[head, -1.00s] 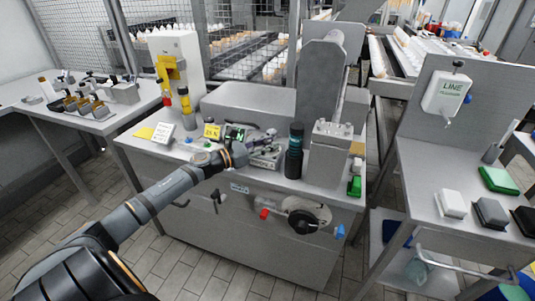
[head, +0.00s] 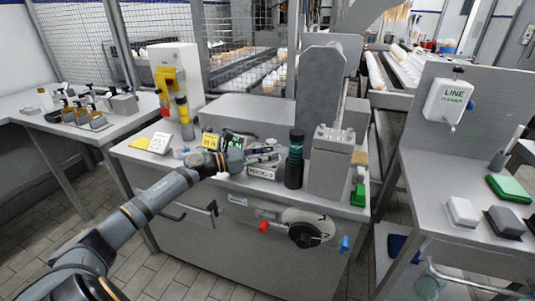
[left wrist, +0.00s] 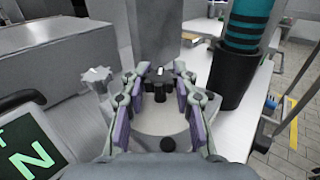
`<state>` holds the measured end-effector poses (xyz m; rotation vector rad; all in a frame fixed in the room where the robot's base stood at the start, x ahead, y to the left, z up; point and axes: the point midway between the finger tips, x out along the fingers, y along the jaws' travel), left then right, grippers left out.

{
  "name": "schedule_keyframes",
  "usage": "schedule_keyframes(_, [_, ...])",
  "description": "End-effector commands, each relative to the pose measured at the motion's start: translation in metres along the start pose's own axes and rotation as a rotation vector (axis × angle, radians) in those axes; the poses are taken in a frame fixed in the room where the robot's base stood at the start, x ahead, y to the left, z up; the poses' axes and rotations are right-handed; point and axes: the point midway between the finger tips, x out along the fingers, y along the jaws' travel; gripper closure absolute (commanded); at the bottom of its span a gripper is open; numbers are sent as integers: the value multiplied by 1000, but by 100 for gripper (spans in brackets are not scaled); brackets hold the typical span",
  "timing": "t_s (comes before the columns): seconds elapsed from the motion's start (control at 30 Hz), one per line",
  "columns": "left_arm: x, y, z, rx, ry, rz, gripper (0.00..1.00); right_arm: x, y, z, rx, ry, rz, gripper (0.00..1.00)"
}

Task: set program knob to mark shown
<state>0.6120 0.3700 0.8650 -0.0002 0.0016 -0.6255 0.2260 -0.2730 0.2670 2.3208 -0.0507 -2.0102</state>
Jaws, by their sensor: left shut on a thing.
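A dark lobed knob (left wrist: 160,86) sits on a pale round plate in the left wrist view. A small white mark shows at the knob's far side. My left gripper (head: 270,157) also shows in the head view, low over the machine's top, with the knob hidden there. A dark display with a green letter N (left wrist: 32,152) stands at the left of the wrist view. Which mark the knob points to is too small to tell. My right gripper is not in view.
A grey star-shaped knob (left wrist: 97,78) stands left of the gripper. A black and teal cylinder (head: 295,160) stands close on the right, beside a grey block (head: 330,165). A yellow card (head: 211,141) stands behind my wrist. A black handwheel (head: 305,235) is on the machine's front.

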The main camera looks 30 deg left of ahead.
Motion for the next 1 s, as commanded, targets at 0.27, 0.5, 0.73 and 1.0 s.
schedule_keyframes(0.27, [0, 1, 0, 1, 0, 2, 100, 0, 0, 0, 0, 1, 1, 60])
schedule_keyframes(0.5, [0, 1, 0, 1, 0, 2, 100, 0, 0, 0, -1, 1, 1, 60])
schedule_keyframes(0.73, [0, 1, 0, 1, 0, 2, 56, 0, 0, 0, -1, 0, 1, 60])
schedule_keyframes(1.0, [0, 0, 0, 0, 0, 1, 48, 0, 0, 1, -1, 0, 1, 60])
